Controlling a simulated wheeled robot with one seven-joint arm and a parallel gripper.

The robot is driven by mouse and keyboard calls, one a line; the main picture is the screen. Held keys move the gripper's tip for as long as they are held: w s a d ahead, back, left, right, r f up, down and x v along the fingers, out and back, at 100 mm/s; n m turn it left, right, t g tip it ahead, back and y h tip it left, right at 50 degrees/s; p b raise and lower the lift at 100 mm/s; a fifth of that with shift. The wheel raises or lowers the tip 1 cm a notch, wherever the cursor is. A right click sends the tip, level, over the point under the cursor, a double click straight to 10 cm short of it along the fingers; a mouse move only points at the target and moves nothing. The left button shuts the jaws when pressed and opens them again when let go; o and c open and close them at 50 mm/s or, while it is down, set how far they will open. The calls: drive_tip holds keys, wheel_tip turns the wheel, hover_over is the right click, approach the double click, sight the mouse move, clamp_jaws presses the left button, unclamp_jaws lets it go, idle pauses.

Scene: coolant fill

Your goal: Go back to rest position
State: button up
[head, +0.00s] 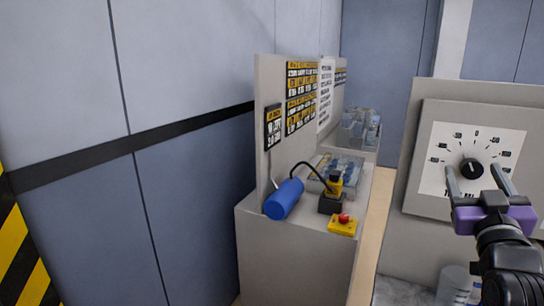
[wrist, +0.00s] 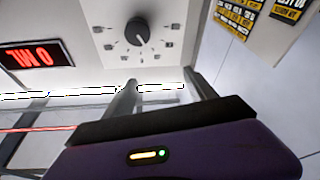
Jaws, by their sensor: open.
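My gripper (head: 482,181) is at the right of the head view, its two grey fingers apart and pointing up, with nothing between them. It is in front of a white dial panel (head: 445,157) with a black knob (head: 471,168), and the fingers overlap the panel's lower part in the picture. In the wrist view my gripper (wrist: 160,92) is open and empty, and the knob (wrist: 138,31) shows beyond the fingertips, apart from them. A red lit display (wrist: 37,64) is left of the panel.
A grey workbench (head: 293,250) stands mid-view with a blue cylinder (head: 284,198), a yellow and black device (head: 332,195) and a red button on a yellow box (head: 343,223). A clear container (head: 457,284) is low at the right. A blue-grey wall (head: 190,200) fills the left.

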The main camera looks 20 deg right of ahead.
drive_tip(key=s+a+f+n+t+y, duration=0.1)
drive_tip(key=s+a+f+t+y, duration=0.15)
drive_tip(key=a+f, duration=0.75)
drive_tip(key=s+a+f+n+t+y, duration=0.1)
drive_tip(key=s+a+f+y, duration=0.25)
drive_tip(key=a+f, duration=0.6)
drive_tip(key=s+a+f+n+g+y, duration=0.2)
drive_tip(key=s+a+f+y, duration=0.2)
drive_tip(key=s+a, duration=0.4)
drive_tip(key=s+a+f+n+g+y, duration=0.2)
drive_tip(key=s+a+f+y, duration=0.2)
drive_tip(key=s+a+f, duration=0.3)
drive_tip(key=s+a, duration=0.2)
drive_tip(key=s, duration=0.2)
drive_tip(key=shift+s+f+y, duration=0.2)
drive_tip(key=shift+y, duration=0.2)
